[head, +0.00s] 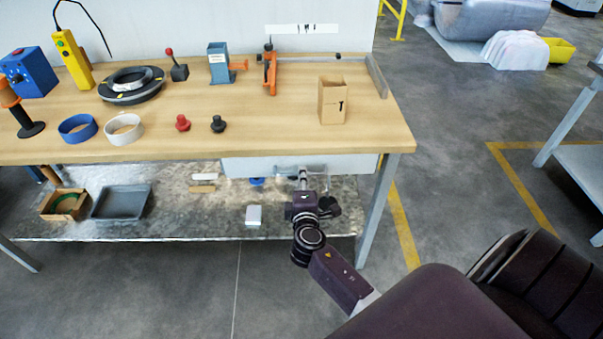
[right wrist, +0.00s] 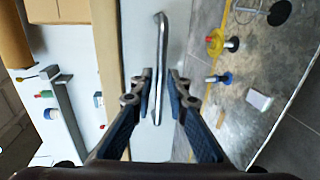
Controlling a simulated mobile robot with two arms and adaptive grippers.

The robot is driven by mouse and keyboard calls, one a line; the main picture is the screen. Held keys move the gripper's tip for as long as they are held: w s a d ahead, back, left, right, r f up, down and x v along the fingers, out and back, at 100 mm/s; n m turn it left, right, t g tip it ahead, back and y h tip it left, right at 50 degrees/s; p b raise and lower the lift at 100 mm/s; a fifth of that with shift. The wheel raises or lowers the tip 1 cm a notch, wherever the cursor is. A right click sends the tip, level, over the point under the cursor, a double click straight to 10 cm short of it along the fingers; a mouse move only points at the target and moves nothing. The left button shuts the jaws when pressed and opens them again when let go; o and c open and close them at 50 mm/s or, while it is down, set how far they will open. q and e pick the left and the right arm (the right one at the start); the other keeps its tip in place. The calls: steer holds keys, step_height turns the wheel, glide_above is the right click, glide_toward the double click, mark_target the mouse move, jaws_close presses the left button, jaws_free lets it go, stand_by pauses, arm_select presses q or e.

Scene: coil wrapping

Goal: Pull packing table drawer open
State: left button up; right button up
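The packing table (head: 250,136) has a white drawer (head: 345,165) under the right part of its top. The drawer front looks shut beneath the table edge. My right gripper (head: 303,183) is at the drawer front in the head view and partly covers the handle. In the right wrist view, the metal bar handle (right wrist: 161,50) runs between the fingers of my right gripper (right wrist: 162,92). The fingers are open, one on each side of the bar, with gaps visible. My left gripper is not in view.
A lower shelf (head: 185,220) holds a grey tray (head: 121,203), a wooden box (head: 63,205) and small items. On the tabletop stand a cardboard box (head: 332,101), tape rings and tools. A table leg (head: 377,210) stands right of my gripper. Floor space in front is clear.

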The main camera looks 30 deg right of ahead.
steer(key=shift+x, duration=0.9)
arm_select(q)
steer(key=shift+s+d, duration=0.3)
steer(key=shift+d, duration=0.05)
arm_select(e)
jaws_close()
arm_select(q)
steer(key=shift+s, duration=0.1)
arm_select(e)
steer(key=shift+f, duration=0.1)
